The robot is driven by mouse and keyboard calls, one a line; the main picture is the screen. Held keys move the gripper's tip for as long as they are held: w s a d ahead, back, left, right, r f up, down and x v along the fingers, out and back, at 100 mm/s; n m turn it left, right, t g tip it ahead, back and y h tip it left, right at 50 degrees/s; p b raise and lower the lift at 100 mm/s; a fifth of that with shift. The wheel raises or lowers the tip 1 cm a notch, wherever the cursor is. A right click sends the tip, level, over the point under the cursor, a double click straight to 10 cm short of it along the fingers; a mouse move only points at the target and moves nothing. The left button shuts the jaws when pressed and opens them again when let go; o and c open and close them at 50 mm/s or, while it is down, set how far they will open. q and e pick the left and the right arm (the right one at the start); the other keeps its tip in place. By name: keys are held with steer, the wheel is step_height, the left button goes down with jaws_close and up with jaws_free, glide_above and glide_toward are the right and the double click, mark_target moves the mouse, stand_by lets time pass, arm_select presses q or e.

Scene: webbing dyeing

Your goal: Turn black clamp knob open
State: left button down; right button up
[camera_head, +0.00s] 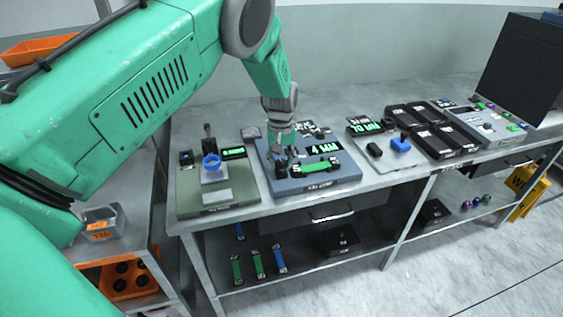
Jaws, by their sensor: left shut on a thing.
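My left gripper (283,157) reaches down from the large green arm onto the blue-grey station (345,174) with the green "4 MM" display (323,149). Its fingers are shut on a small dark part at the left of this station, which seems to be the black clamp knob. The fingers hide most of the knob, so its turn angle cannot be told. A green webbing piece (315,168) lies on the station just right of the fingers. My right gripper is not in view.
Left of the station is a green-grey unit with a blue ring (211,162). To the right are a unit with a "70 MM" display (366,128), a blue block (401,145) and black boxes (447,139). A lower shelf holds green and blue strips (258,264).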

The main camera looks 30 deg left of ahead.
mark_target(281, 161)
arm_select(q)
steer(key=shift+s+d+f+n, duration=0.1)
steer(key=shift+s+f+n, duration=0.2)
steer(key=shift+f, duration=0.05)
steer(key=c, duration=1.2)
jaws_free()
steer(key=shift+w+r, duration=0.1)
steer(key=shift+w, duration=0.1)
steer(key=shift+r, duration=0.1)
steer(key=shift+r, duration=0.2)
step_height(281, 161, up, 11)
steer(key=shift+r, duration=0.15)
steer(key=shift+w, duration=0.1)
